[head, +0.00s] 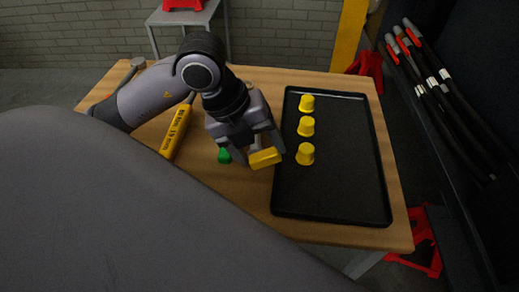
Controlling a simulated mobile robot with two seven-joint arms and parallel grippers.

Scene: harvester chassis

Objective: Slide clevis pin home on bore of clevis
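My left gripper (258,150) hangs over the wooden table, just left of the black tray. A yellow block-like piece (265,159) shows at its fingertips. I cannot tell whether this piece is held or is part of the fingers. A small green object (224,155) is partly hidden beside the gripper. I cannot make out a clevis, its bore or a clevis pin for certain. My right gripper is not in view.
The black tray (335,195) holds several yellow caps, including a near one (305,154), along its left side. Black hoses (445,95) hang at right. The tray's right part is clear.

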